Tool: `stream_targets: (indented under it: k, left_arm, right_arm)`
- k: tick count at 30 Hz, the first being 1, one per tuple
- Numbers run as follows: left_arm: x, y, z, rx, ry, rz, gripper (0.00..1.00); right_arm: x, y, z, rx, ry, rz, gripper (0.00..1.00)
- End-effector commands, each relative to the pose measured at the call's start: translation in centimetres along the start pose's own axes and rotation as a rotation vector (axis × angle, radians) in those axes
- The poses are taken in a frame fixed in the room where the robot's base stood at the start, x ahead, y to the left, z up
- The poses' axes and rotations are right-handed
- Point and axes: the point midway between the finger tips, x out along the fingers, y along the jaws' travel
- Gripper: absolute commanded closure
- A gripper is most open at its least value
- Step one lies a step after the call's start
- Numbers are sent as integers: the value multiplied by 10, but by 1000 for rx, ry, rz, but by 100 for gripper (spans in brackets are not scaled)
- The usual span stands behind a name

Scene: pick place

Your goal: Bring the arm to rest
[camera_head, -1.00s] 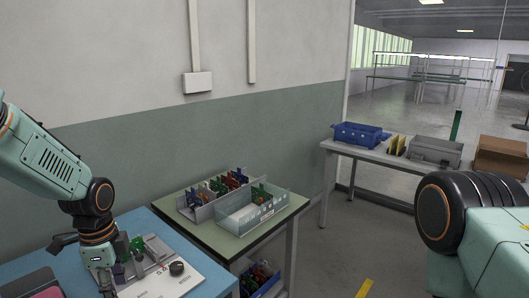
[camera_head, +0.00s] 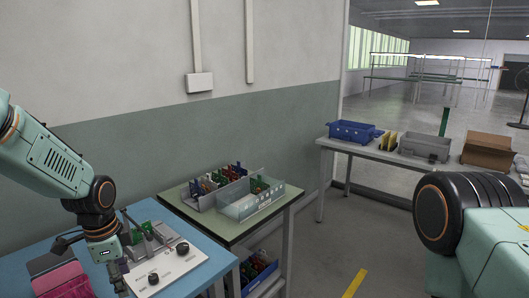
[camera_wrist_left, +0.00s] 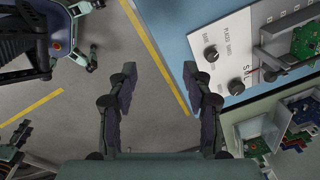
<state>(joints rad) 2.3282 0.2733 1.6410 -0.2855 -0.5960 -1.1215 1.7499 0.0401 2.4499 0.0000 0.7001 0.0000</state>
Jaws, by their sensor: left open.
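My left arm comes in from the left in the head view. Its gripper (camera_head: 90,262) hangs low by the front of the blue table, with the fingers spread apart. The white test panel (camera_head: 172,268) with black knobs and a green circuit board lies right of the gripper. The panel also shows in the left wrist view (camera_wrist_left: 222,50). My right arm shows at the right edge, but its gripper is out of view.
A green-topped table (camera_head: 229,232) holds bins of coloured boards, with another bin below. A pink container (camera_head: 66,282) sits at the blue table's left. A far bench (camera_head: 345,147) holds a blue crate (camera_head: 354,131), a grey bin (camera_head: 425,147) and a brown box (camera_head: 488,151). Floor is clear between.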

Motion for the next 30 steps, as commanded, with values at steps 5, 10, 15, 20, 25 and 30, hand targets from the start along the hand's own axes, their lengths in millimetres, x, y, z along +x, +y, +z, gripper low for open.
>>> stream_targets:
  k: [5, 10, 15, 20, 25, 30]
  left_arm:
    - [10, -6, -15, -187, 78, -80, 50]
    - [29, 5, -29, -408, 167, -134, 50]
    - [78, 53, -34, -702, 246, -142, 50]
    - [132, 129, -19, -983, 263, -117, 50]
    - [173, 226, 16, -1189, 187, -80, 50]
    - [193, 312, 53, -1213, 41, -21, 50]
  right_arm:
    - [0, 0, 0, 0, 0, 0, 56]
    - [2, 0, 0, 0, 0, 0, 56]
    - [8, 0, 0, 0, 0, 0, 56]
    - [16, 0, 0, 0, 0, 0, 56]
    - [26, 0, 0, 0, 0, 0, 56]
    - [34, 0, 0, 0, 0, 0, 56]
